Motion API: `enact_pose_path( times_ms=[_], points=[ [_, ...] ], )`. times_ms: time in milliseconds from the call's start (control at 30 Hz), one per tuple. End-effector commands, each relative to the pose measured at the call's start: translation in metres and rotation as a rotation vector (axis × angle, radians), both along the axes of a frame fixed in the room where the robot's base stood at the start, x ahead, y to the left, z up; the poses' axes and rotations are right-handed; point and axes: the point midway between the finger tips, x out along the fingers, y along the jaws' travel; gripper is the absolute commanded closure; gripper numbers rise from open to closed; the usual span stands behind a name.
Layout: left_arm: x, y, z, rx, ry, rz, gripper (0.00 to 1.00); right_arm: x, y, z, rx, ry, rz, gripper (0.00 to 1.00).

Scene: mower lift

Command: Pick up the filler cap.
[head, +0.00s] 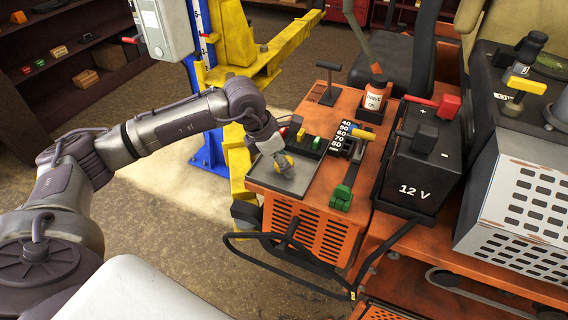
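A small round yellow piece (282,162), which looks like the filler cap, is at the grey tray (262,178) on the orange mower deck. My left gripper (284,170) reaches down over the tray, right at this yellow piece. Its fingers partly hide the piece. I cannot tell whether the fingers are closed on it or only around it, or whether it still touches the tray. My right gripper is not in view.
To the right are a numbered lever slot (347,137), a green lever (342,198), a small bottle (375,97) and a black 12 V battery (420,165). A yellow lift arm (275,58) stands behind.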

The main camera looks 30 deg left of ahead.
Motion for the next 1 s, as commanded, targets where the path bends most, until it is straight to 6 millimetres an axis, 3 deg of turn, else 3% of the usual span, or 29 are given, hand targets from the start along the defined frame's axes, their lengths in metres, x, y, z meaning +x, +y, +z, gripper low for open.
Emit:
enact_pose_path(
  times_ms=[33, 133, 500, 767, 1000],
  points=[
    [0.0, 0.0, 0.0, 0.0, 0.0, 0.0, 0.65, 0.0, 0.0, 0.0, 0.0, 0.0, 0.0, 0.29],
    [0.0, 0.0, 0.0, 0.0, 0.0, 0.0, 0.81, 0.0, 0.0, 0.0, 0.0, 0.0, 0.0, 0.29],
    [0.001, 0.0, 0.005, 0.0, -0.001, 0.0, 0.82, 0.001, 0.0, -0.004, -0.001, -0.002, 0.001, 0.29],
    [0.001, 0.0, 0.039, -0.001, -0.009, 0.0, 0.82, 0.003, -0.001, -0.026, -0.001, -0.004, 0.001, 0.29],
    [-0.009, -0.056, 0.071, -0.002, -0.007, -0.008, 0.82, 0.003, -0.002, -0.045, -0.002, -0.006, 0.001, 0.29]
  ],
)
